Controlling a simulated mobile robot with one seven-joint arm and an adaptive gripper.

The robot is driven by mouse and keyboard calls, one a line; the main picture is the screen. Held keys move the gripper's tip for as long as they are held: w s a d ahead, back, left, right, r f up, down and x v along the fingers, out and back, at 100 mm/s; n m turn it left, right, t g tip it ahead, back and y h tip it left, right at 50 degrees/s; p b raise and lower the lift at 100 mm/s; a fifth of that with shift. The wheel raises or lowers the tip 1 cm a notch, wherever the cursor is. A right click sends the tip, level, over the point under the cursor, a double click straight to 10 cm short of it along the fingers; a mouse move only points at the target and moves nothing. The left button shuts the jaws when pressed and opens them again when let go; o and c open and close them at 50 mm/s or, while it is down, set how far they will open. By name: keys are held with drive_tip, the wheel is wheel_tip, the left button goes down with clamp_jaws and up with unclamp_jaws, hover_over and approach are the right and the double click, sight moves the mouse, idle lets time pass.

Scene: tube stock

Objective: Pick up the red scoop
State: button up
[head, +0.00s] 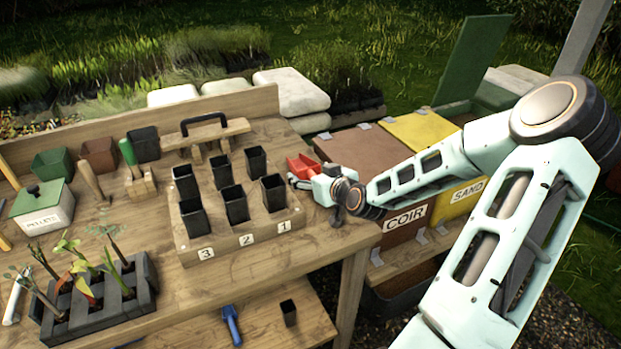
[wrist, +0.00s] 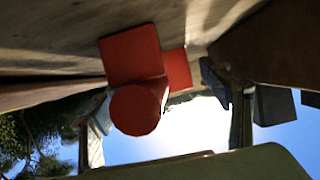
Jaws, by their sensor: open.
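The red scoop (head: 303,165) lies at the right end of the wooden bench, beside the block of black pots. My gripper (head: 312,184) is low over the bench right at the scoop and partly overlaps it in the head view. In the wrist view the scoop (wrist: 131,53) points its round handle end toward the camera, between the two open fingers (wrist: 168,112). The handle is nearer the left finger, and a gap shows on the right. I cannot tell whether either finger touches it.
A numbered wooden block (head: 217,246) with several black pots stands just left of my gripper. A wooden carrier with a dark handle (head: 204,118) is behind it. Labelled bins, COIR (head: 402,228) and SAND (head: 462,201), stand beyond the bench's right edge.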

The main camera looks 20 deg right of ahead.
drive_tip(key=shift+c, duration=0.6)
drive_tip(key=c, duration=1.3)
drive_tip(key=shift+o, duration=0.2)
drive_tip(key=shift+r, duration=0.1)
